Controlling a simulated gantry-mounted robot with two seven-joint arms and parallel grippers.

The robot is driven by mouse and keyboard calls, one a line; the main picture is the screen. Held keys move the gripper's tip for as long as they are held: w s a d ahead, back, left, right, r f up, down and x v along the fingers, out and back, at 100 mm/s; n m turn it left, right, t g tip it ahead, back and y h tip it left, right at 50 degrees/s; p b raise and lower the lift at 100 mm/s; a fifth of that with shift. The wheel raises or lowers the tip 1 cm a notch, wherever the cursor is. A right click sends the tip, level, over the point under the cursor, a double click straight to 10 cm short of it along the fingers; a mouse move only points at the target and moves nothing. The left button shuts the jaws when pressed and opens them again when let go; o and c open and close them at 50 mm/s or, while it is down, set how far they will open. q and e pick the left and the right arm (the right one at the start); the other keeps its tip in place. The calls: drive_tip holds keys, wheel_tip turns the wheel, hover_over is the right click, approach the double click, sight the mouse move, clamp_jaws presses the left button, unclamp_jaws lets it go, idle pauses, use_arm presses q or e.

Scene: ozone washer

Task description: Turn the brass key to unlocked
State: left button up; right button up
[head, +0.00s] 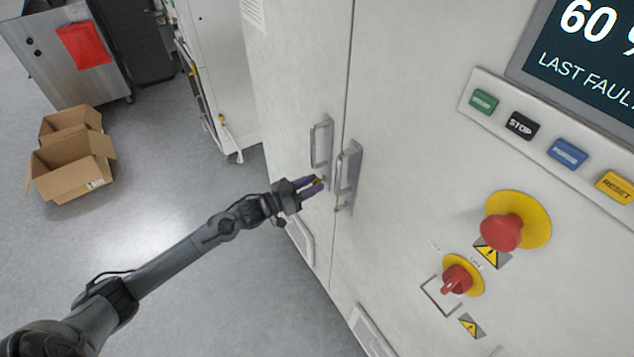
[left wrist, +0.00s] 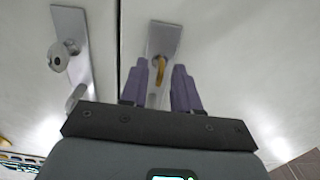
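The brass key (head: 319,180) sits at the lower end of the left door's handle plate in the head view. In the left wrist view the brass key (left wrist: 159,69) stands out from its metal plate (left wrist: 164,38). My left gripper (head: 318,185) reaches the key from the left. Its purple fingers (left wrist: 160,76) are apart, with the key between or just beyond their tips. No clear contact shows. The fingers partly hide the key and lock in the head view, so the key's exact angle is hard to tell. My right gripper is not in view.
The other door's handle (head: 347,170) stands close to the right of my left gripper; its lock (left wrist: 60,56) holds no visible key. A red emergency button (head: 501,233) and red rotary switch (head: 456,279) project farther right. Cardboard boxes (head: 70,170) stand on the floor.

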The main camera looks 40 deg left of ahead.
use_arm(q)
drive_tip(key=shift+x, duration=1.05)
clamp_jaws()
